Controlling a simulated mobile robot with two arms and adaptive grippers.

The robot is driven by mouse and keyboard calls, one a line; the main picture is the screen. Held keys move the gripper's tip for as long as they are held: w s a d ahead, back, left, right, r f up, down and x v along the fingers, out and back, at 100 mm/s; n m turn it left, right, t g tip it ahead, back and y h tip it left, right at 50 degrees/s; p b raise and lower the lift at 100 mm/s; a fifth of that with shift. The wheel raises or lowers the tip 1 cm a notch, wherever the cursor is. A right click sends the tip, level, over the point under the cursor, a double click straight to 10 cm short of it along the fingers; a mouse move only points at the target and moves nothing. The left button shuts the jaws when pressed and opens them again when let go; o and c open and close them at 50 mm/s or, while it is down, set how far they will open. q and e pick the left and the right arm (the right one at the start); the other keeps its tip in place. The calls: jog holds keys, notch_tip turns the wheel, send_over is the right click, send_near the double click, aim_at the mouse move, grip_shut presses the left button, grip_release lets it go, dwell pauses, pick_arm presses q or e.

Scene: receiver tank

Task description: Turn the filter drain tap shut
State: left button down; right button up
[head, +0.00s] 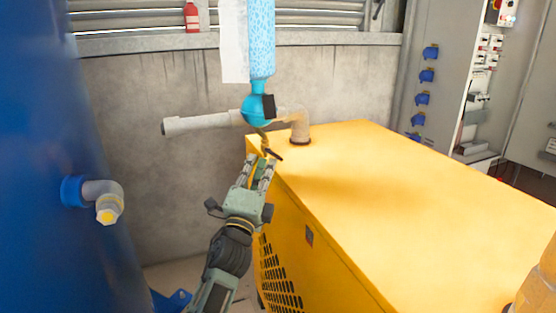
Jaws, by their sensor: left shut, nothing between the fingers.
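Below the bowl is a small brassy drain tap (262,137) with a short dark lever (272,153) slanting down to the right. My left gripper (263,164) comes up from below and is shut, with its fingertips at or just under the tap. The tips overlap the lever's area in the picture, so I cannot tell whether they touch it.
The yellow machine (400,190) fills the right side. A grey pipe (195,123) runs behind the bowl to an elbow (300,127) on the machine's top. A blue tank (50,150) with a capped outlet (105,200) stands at left. A concrete wall (150,90) is behind.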

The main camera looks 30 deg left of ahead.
pick_arm(q)
jog(key=shift+w+d+r, duration=0.25)
jog(key=shift+w+r, duration=0.05)
jog(key=shift+r, duration=0.1)
dwell(0.3)
